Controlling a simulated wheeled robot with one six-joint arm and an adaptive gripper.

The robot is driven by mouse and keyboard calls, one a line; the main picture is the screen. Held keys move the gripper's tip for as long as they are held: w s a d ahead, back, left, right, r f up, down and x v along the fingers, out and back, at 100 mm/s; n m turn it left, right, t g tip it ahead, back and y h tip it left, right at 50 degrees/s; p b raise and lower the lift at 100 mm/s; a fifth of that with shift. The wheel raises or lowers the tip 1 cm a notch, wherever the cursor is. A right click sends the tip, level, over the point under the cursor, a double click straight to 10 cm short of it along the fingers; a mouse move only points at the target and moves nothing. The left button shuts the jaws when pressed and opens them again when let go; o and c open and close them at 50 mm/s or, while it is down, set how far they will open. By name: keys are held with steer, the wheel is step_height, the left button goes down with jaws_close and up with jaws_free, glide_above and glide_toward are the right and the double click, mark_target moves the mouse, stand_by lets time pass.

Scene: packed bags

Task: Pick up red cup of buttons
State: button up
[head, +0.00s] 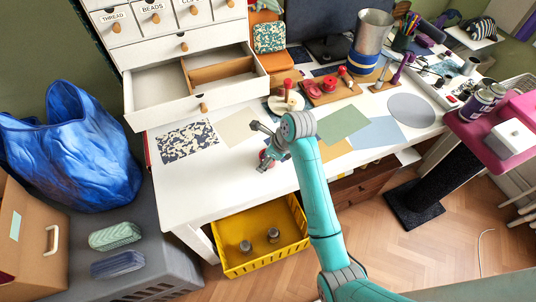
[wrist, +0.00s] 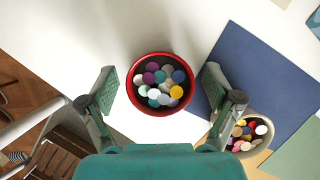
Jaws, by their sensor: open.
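In the wrist view, a round red cup of buttons (wrist: 133,73) stands on the white table, seen from above. It is full of purple, white, teal and yellow buttons. My gripper (wrist: 160,92) is open, with one finger on each side of the cup and a gap on both sides. In the head view my gripper (head: 265,147) is low over the table's front part, and the red cup (head: 266,155) shows only in part behind its fingers. A second, pale cup of buttons (wrist: 268,133) stands at the right in the wrist view, just beyond the right finger.
A blue sheet (wrist: 262,75) lies right of the red cup. The white table (head: 185,190) has free room at its front left. An open drawer (head: 165,119) juts over the table's back left. A yellow crate (head: 235,268) stands on the floor below the front edge.

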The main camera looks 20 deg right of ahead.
steer(key=c, duration=1.3)
